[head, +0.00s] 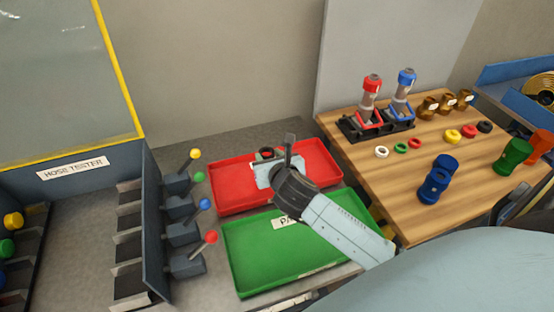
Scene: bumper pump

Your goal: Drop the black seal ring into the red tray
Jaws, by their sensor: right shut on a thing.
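The red tray (228,192) lies on the grey bench behind the green tray. My right gripper (266,160) is above the red tray, its arm reaching in from the lower right. It is shut on a black seal ring (266,153), which shows at its tip over the back part of the tray. The gripper partly hides the tray, and the ring's exact height above the tray floor is hard to tell. My left gripper is not in view.
The green tray (262,255) is in front, partly under my arm. Levers with coloured knobs (204,203) stand to the left. The wooden table (400,185) on the right holds a black rack (376,130), coloured rings, another black ring (484,127) and blue cylinders (434,187).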

